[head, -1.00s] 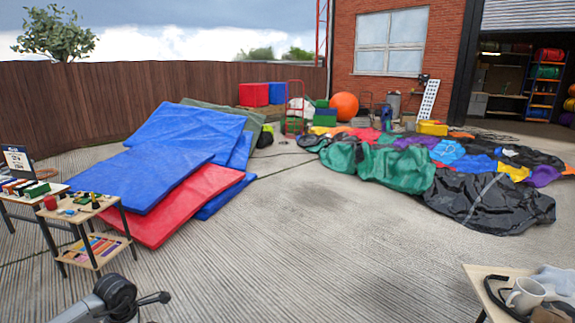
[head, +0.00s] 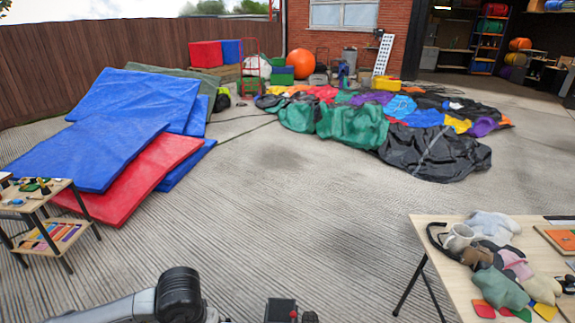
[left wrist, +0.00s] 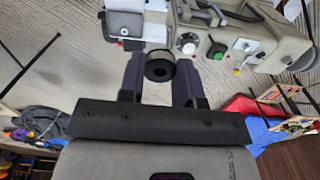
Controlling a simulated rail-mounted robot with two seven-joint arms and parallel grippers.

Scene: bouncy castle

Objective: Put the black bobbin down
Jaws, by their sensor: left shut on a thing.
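The black bobbin (left wrist: 159,67) shows in the left wrist view as a small dark round piece with a paler centre. My left gripper (left wrist: 159,62) is shut on it, with one dark finger on each side. Just past the fingertips is a beige machine (left wrist: 232,42) with a dial and a green switch. I cannot tell whether the bobbin touches it. In the head view the bobbin and the left fingers are out of sight. My right gripper is in neither view.
A small table (head: 40,195) with a lower shelf stands at the left. Blue mats (head: 95,150) and a red mat (head: 135,180) lie behind it. Concrete between is clear.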

